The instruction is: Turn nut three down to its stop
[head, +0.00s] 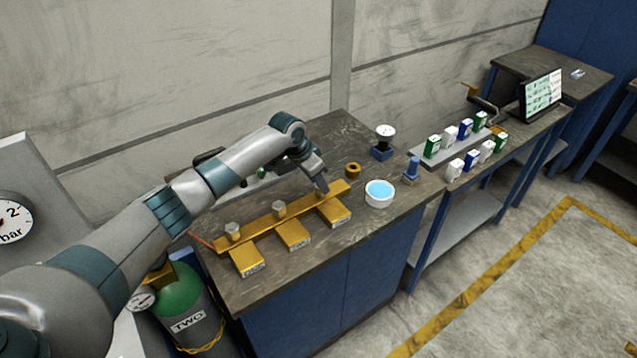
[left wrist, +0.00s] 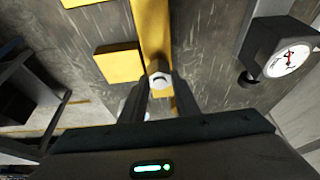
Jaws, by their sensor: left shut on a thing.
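A yellow bar (head: 262,223) with several yellow label blocks along its front lies on the bench. Two grey nuts stand on it, one near the left end (head: 233,230) and one at the middle (head: 279,208). My left gripper (head: 322,190) points down at the bar's right end, with its fingers shut on the third nut. In the left wrist view this nut (left wrist: 160,78) shows as a pale head between the two fingertips (left wrist: 161,84). The fingers and hand mostly hide it in the head view. I cannot tell how high it sits above the bar. My right gripper is not in view.
A brass ring (head: 353,170), a white bowl of blue liquid (head: 379,193), a white-topped gauge (head: 385,135) and a blue part (head: 412,168) stand right of the bar. A dial gauge (left wrist: 288,58) shows in the wrist view. A green cylinder (head: 180,292) stands left of the bench.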

